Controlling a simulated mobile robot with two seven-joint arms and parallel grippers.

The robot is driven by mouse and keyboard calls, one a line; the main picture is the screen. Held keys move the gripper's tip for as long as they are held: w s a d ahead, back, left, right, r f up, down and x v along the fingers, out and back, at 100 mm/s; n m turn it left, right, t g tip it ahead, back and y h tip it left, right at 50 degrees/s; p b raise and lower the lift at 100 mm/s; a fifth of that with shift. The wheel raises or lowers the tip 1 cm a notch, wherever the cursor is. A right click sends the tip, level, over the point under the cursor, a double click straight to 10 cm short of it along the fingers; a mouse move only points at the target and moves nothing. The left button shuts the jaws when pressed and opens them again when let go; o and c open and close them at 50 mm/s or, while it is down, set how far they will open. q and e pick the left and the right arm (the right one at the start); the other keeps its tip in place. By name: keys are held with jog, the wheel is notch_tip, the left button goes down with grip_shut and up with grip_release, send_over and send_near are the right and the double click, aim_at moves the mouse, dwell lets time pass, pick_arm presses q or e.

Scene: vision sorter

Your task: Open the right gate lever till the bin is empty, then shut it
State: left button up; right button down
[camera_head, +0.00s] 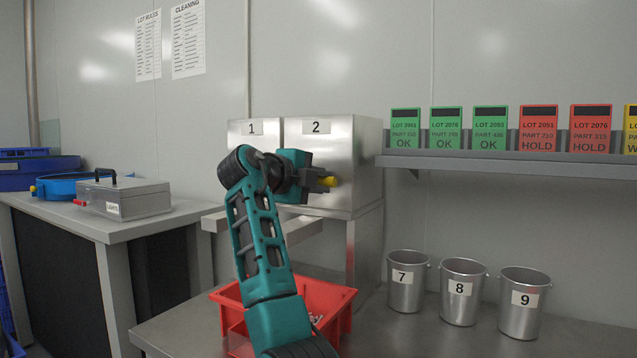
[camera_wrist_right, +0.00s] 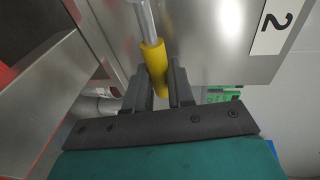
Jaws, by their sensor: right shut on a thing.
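The metal bin box labelled 2 (camera_head: 340,150) stands beside the box labelled 1 (camera_head: 240,131) on a metal stand. The gate lever has a yellow grip (camera_head: 328,181) at the front of box 2. In the right wrist view the yellow grip (camera_wrist_right: 154,62) on a metal rod lies between the two dark fingers. My right gripper (camera_head: 322,181) is shut on this grip. My right arm hides part of the front of both boxes. The inside of the boxes does not show. My left gripper is not in view.
A red crate (camera_head: 338,300) with small parts inside stands below the boxes, partly behind my arm. Metal buckets 7 (camera_head: 406,293), 8 (camera_head: 459,305) and 9 (camera_head: 520,315) stand at the right. A shelf (camera_head: 500,165) with coloured cards hangs above them.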

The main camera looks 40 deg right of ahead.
jog(key=shift+f, duration=0.1)
jog(key=c, duration=1)
grip_release()
jog(key=shift+o, duration=0.2)
jog(key=p+v, duration=0.1)
jog(key=v, duration=1.2)
